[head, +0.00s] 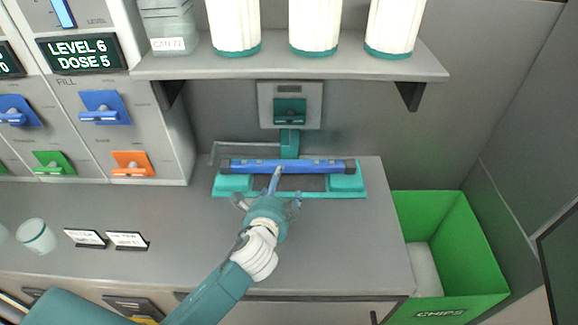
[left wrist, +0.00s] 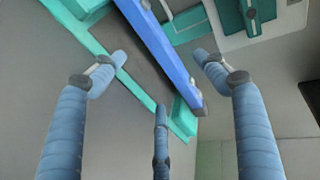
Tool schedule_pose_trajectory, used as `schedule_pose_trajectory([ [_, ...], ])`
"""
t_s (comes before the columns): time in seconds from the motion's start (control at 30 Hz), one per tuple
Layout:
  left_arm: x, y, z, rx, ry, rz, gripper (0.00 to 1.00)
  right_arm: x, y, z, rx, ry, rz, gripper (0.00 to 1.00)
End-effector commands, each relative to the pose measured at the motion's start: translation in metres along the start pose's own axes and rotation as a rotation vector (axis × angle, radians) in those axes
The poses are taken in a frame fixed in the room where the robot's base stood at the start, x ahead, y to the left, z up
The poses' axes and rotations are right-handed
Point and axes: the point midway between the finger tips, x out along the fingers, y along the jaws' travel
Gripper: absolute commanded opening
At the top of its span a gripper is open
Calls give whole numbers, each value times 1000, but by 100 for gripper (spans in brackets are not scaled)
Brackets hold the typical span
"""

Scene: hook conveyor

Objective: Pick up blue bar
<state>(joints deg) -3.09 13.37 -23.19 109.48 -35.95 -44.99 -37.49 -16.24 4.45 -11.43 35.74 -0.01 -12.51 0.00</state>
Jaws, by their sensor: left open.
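The blue bar (head: 318,166) has dark ends and lies across a teal holder (head: 228,184) at the back of the counter in the head view. In the left wrist view the bar (left wrist: 165,50) runs diagonally across the upper middle. My left gripper (head: 270,186) is at the front side of the bar, near its middle, in the head view. Its fingers (left wrist: 160,90) are spread open with nothing between them, and the bar lies beyond the fingertips. Whether any finger touches the bar is unclear. My right gripper is not in view.
A shelf (head: 290,68) with white containers hangs above the counter (head: 340,240). A wall unit (head: 290,105) with a teal switch is behind the bar. A green CHIPS bin (head: 470,250) stands at right. Two label plates (head: 127,240) and a white cup (head: 36,236) are at left.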

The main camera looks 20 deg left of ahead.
Motion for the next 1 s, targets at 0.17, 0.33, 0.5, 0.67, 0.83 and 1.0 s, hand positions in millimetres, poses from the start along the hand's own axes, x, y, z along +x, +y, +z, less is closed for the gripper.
schedule_pose_trajectory([
  [0.17,29,-2,0,-3,0,0,73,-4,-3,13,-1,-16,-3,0],
  [0.33,43,-1,0,-6,0,2,73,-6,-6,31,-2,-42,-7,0],
  [0.5,60,-1,-1,-6,-2,3,73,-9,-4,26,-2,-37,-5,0],
  [0.67,83,1,-2,-7,-1,2,73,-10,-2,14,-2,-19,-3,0],
  [0.83,95,2,-2,-7,0,3,73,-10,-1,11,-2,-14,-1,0],
  [1.0,95,2,-2,-8,0,3,73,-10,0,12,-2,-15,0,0],
])
